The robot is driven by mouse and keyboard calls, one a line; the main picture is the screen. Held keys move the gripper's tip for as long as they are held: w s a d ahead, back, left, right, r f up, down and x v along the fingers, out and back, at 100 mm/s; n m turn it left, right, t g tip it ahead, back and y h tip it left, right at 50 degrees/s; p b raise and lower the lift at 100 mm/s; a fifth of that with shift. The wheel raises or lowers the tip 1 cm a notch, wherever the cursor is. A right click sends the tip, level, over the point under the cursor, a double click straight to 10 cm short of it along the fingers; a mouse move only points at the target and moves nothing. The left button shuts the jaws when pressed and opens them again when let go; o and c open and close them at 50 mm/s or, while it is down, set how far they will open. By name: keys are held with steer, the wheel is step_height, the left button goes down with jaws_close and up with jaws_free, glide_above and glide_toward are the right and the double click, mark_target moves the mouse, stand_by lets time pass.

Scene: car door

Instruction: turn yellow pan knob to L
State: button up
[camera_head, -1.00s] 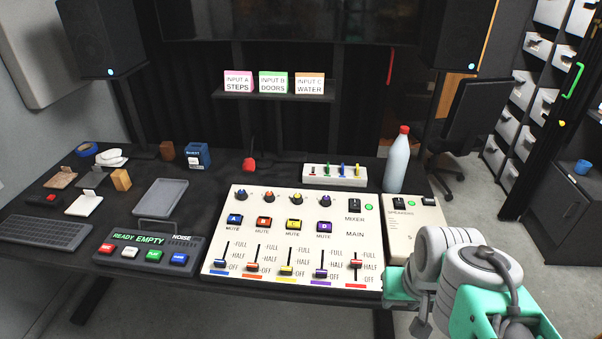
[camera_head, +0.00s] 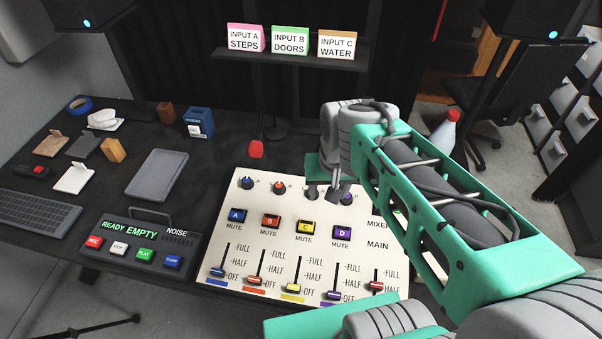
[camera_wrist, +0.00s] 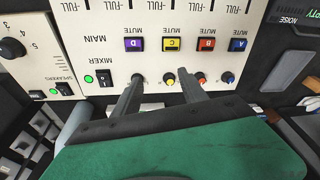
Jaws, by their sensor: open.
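The cream mixer panel (camera_head: 215,262) has a row of knobs along its far edge. The yellow pan knob (camera_wrist: 169,80) shows in the wrist view between the blue-side orange knob (camera_wrist: 200,78) and the purple knob (camera_wrist: 138,79). My gripper (camera_wrist: 160,76) is open, one finger on each side of the yellow knob; contact is not clear. One fingertip is close to the purple knob, the other between the yellow and orange knobs. In the head view my gripper (camera_head: 334,194) is over the panel's far edge and partly hides the yellow knob. The knob's pointer direction is too small to read.
Coloured mute buttons, such as the yellow one (camera_head: 308,227), and sliders lie on the near side of the knobs. A red object (camera_head: 256,149) stands behind the panel. A bottle (camera_head: 443,137) stands at right, partly behind my arm.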

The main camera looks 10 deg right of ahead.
steer(key=w+f+m+p, duration=0.2)
steer(key=w, duration=0.2)
steer(key=w+f+m+g+p, duration=0.1)
steer(key=w+f+p, duration=0.1)
steer(key=w, duration=0.2)
steer(key=w+f+m+g+p, duration=0.1)
steer(key=w+f+m+p, duration=0.1)
steer(key=w, duration=0.2)
steer(key=shift+w+d+f+m, duration=0.15)
steer(key=shift+f+m, duration=0.15)
steer(key=shift+f, duration=0.1)
step_height(320, 180, down, 8)
steer(key=shift+w+r+p, duration=0.1)
steer(key=shift+p, duration=0.8)
jaws_close()
